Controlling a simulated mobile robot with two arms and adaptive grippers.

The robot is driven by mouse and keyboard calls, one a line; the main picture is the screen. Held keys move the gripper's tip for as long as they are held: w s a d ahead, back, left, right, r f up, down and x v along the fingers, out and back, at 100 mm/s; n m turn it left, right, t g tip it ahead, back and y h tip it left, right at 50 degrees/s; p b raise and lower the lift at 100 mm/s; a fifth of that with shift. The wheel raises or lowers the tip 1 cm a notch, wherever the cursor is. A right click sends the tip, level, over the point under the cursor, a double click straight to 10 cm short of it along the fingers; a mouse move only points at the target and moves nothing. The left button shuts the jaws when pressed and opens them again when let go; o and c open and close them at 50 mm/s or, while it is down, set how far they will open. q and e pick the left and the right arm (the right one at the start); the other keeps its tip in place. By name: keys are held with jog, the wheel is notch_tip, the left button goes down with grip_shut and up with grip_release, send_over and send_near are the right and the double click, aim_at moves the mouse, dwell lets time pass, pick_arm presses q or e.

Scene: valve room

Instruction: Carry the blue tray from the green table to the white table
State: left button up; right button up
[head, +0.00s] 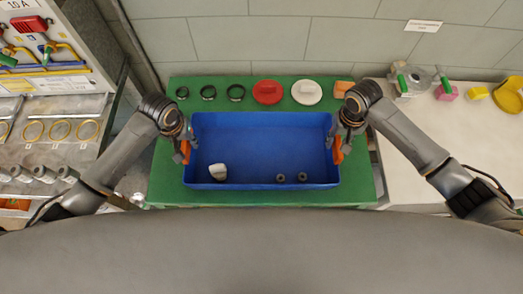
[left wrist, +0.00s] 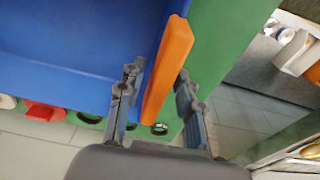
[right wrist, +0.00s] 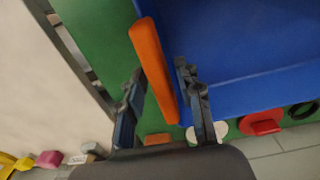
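The blue tray (head: 262,150) sits on the green table (head: 360,188). A white lump (head: 218,171) and two small dark rings (head: 291,177) lie inside, near its front wall. The tray has an orange handle at each end. My left gripper (head: 184,148) is at the left handle; in the left wrist view its open fingers (left wrist: 158,88) stand on both sides of the handle (left wrist: 168,65), with gaps showing. My right gripper (head: 344,146) is at the right handle; in the right wrist view its open fingers (right wrist: 158,85) straddle the handle (right wrist: 152,65), also with gaps. The white table (head: 398,182) is at right.
Dark rings (head: 208,92), a red lid (head: 267,92), a white lid (head: 306,92) and an orange block (head: 343,88) lie along the green table's back edge. Pink (head: 446,92) and yellow (head: 478,93) items stand at the white table's back. A shelf (head: 50,130) stands left.

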pick_arm(q)
grip_shut()
pick_arm(e)
grip_shut()
pick_arm(q)
jog(key=shift+r, duration=0.15)
pick_arm(e)
jog(key=shift+r, duration=0.15)
